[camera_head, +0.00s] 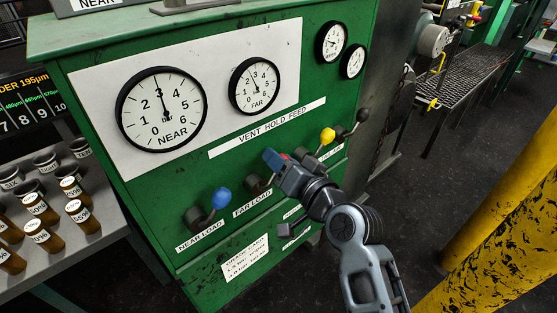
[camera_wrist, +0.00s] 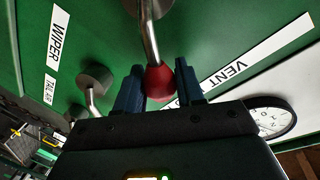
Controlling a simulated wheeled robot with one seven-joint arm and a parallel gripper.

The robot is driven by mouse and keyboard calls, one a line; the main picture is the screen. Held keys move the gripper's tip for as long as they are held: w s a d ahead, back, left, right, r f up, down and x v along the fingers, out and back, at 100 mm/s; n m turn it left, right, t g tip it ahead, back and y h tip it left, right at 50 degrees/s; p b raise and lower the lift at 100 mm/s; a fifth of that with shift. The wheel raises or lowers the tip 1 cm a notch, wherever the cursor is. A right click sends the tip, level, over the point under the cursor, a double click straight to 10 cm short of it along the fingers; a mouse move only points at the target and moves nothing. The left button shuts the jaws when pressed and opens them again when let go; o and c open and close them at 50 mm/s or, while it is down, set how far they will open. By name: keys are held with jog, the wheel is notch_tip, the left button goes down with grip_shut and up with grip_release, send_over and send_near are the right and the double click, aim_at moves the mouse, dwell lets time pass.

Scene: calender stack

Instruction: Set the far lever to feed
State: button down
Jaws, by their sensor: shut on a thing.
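The far lever's hub (camera_head: 256,182) sits above the FAR LOAD label (camera_head: 253,203) on the green panel. Its red knob (camera_head: 286,157) is mostly hidden by my gripper (camera_head: 281,159) in the head view. In the wrist view the red knob (camera_wrist: 160,84) sits between the two blue fingers of my gripper (camera_wrist: 159,83), which is shut on it. The lever's metal shaft (camera_wrist: 149,42) runs from the hub at the top edge to the knob. The VENT HOLD FEED strip (camera_head: 268,127) is above the levers; the FAR dial (camera_head: 254,86) needle points slightly left of upright.
The blue-knobbed near lever (camera_head: 221,198) is left of my gripper. A yellow-knobbed lever (camera_head: 327,136) is close on its right, with a black-knobbed lever (camera_head: 362,115) beyond. A yellow post (camera_head: 500,220) stands at right. Jars (camera_head: 82,215) fill a shelf at left.

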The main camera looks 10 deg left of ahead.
jog(key=shift+d, duration=0.1)
dwell(0.3)
jog(key=c, duration=0.8)
grip_release()
jog(key=shift+b+v, duration=0.6)
jog(key=shift+v, duration=3.2)
jog(key=s+d+f+m+t+h, duration=0.1)
jog(key=s+d+f+h, duration=0.35)
jog(key=s+d, duration=0.5)
jog(key=s+d+f+m+t+h, duration=0.1)
jog(key=s+d+f+h, duration=0.2)
jog(key=s+d+f, duration=0.45)
jog(key=s+d+r+h, duration=0.1)
jog(key=s+d+r, duration=0.1)
jog(key=s, duration=0.5)
jog(key=s+d+r+n+h, duration=0.1)
jog(key=s+r, duration=0.3)
jog(key=s, duration=0.4)
jog(key=s+d+r+h, duration=0.1)
jog(key=s+d+r, duration=0.2)
jog(key=s, duration=0.5)
jog(key=shift+s+r+n, duration=0.15)
jog(key=shift+r+n, duration=0.15)
